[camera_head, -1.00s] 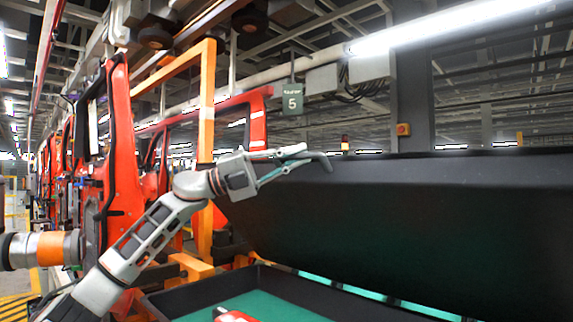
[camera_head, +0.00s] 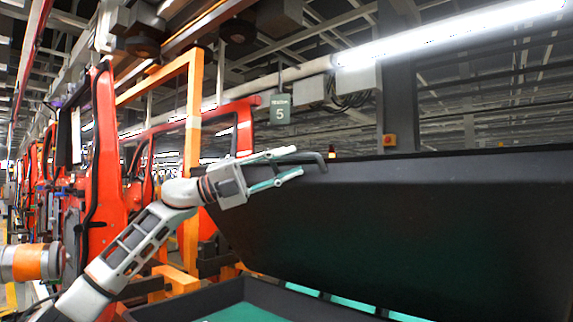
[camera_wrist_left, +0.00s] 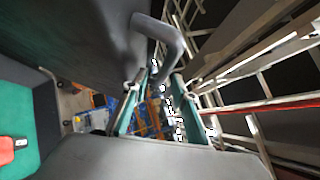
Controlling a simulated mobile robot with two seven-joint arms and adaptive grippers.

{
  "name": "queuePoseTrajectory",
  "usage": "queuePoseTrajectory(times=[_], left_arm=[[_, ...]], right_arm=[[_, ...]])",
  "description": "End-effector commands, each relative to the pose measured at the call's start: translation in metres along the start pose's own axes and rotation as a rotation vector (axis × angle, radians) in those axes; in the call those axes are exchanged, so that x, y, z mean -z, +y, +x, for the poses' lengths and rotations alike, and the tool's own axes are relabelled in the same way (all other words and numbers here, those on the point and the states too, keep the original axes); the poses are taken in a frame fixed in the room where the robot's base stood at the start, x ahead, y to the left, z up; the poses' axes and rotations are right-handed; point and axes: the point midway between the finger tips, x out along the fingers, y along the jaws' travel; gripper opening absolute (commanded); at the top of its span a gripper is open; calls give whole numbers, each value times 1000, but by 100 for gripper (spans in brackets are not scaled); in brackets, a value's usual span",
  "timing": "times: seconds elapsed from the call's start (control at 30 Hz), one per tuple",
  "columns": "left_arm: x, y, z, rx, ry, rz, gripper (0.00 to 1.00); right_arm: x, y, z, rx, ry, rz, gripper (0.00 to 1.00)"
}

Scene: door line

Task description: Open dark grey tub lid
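The dark grey tub lid (camera_head: 400,230) stands raised and tilted over the tub (camera_head: 255,290), which has a dark rim and a green inside. A grey bent handle (camera_head: 318,160) sits at the lid's upper left edge. It also shows in the left wrist view (camera_wrist_left: 168,36). My left gripper (camera_head: 298,162) is at this handle. Its two teal fingers are apart, with the handle's end between or just beyond their tips (camera_wrist_left: 157,82). I see no firm grip on it. My right gripper is not in view.
A red object (camera_wrist_left: 8,150) lies on the tub's green floor in the left wrist view. Red car doors (camera_head: 103,150) and an orange frame (camera_head: 192,130) stand at the left behind my left arm. A green sign marked 5 (camera_head: 280,109) hangs behind the lid.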

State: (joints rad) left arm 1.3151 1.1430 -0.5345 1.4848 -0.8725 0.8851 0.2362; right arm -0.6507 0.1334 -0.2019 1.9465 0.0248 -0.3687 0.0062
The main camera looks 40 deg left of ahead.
Motion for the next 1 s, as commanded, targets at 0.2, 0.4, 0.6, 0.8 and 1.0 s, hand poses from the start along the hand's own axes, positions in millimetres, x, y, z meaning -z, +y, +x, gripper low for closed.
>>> queuePoseTrajectory(times=[0.2, 0.4, 0.6, 0.8, 1.0], left_arm=[[0, 1, -3, -1, 0, -2, 28], [0, 2, -29, -4, -3, -2, 28], [-1, 2, -67, -5, -2, -3, 28], [0, 2, -97, -5, -2, -2, 28], [0, 2, -114, -3, -2, -2, 28]], right_arm=[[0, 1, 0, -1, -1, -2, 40], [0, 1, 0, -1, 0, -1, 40], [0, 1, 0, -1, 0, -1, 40], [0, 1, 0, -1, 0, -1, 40], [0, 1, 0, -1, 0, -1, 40]])
